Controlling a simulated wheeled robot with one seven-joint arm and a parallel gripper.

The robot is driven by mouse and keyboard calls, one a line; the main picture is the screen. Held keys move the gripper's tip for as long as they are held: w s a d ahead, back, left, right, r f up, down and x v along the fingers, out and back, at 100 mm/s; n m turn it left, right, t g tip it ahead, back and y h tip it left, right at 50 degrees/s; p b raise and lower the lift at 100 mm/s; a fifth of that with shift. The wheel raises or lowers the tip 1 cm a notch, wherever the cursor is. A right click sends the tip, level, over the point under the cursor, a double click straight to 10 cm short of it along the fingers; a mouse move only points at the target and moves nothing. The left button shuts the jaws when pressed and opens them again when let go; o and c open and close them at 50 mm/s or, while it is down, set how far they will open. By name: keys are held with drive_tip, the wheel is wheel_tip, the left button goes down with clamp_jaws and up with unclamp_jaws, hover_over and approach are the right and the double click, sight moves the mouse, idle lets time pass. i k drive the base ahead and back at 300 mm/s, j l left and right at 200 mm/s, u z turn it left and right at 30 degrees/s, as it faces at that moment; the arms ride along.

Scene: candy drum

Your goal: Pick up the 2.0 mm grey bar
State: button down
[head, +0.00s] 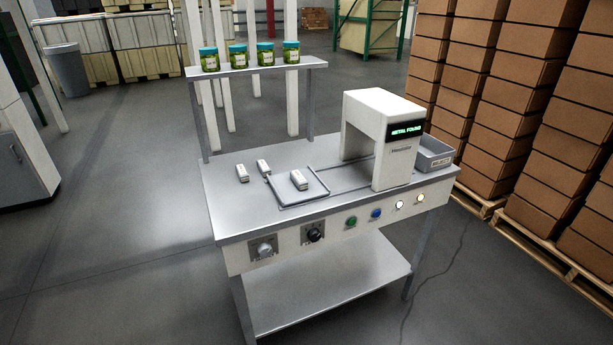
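Three small pale bars show on the metal bench in the head view. One bar (242,173) lies at the left on the bench top. A second bar (263,167) lies just right of it and a little farther back. A third bar (299,180) lies on the framed sliding tray (318,196) in front of the detector arch. All three look whitish grey, and any size markings are too small to read, so I cannot tell which is the 2.0 mm one. My gripper is not in view.
The white detector (377,118) stands on the bench (232,218), its display reading "METAL FOUND". A grey reject bin (433,154) sits right of it. Several green jars (238,57) stand on a rear shelf. Knobs and buttons line the front.

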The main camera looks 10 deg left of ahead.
sight(299, 180)
drive_tip(key=i+j+u, duration=0.2)
drive_tip(key=i+j, duration=0.25)
drive_tip(key=i+j+u, duration=0.25)
drive_tip(key=i, duration=0.25)
drive_tip(key=i+j+u, duration=0.2)
drive_tip(key=i+j, duration=0.2)
drive_tip(key=i, duration=0.15)
drive_tip(key=i+j+u, duration=0.2)
drive_tip(key=i, duration=0.3)
